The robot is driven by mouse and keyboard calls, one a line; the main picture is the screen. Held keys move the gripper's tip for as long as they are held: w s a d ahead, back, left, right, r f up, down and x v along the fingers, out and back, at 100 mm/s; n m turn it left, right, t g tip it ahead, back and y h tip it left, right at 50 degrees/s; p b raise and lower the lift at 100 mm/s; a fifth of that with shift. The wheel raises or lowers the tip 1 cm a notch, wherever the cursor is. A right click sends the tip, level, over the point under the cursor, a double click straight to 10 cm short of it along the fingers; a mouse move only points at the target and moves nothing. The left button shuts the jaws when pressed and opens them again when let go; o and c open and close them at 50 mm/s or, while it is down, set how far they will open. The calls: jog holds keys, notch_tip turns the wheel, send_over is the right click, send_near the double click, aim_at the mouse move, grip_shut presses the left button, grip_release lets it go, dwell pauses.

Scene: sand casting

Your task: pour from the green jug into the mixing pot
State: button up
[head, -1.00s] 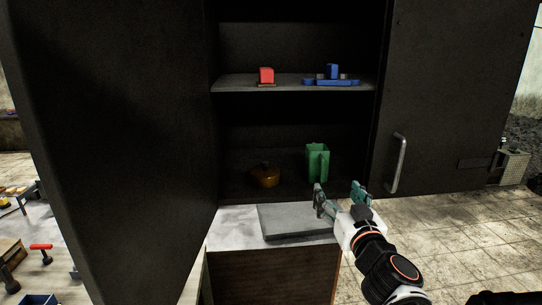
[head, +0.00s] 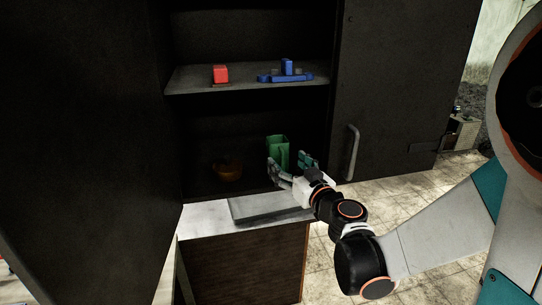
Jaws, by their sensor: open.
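The green jug (head: 277,143) stands upright on the lower shelf inside the dark cabinet, its lower part hidden behind my gripper. My gripper (head: 289,160) is open in front of the jug, with its fingers spread toward it. I cannot tell whether a finger touches the jug. An orange-brown pot (head: 228,170) with a rounded body sits to the left of the jug on the same shelf, in shadow. It may be the mixing pot, but I cannot tell for sure.
A grey slab (head: 262,210) lies on the counter (head: 204,219) before the cabinet. The upper shelf (head: 200,81) holds a red block (head: 220,74) and a blue object (head: 287,75). A cabinet door with a handle (head: 352,153) is at right. Tiled floor is clear at lower right.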

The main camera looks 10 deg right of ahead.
aim_at(279, 154)
jog(key=shift+w+a+r, duration=0.1)
jog(key=shift+w+a, duration=0.15)
jog(key=shift+w, duration=0.9)
jog(key=shift+w+a+r, duration=0.1)
jog(key=shift+w+a, duration=0.1)
jog(key=shift+w, duration=1)
jog(key=shift+w+a, duration=0.25)
jog(key=shift+w, duration=0.9)
jog(key=shift+s, duration=0.1)
jog(key=c, duration=1.4)
jog(key=shift+r, duration=0.1)
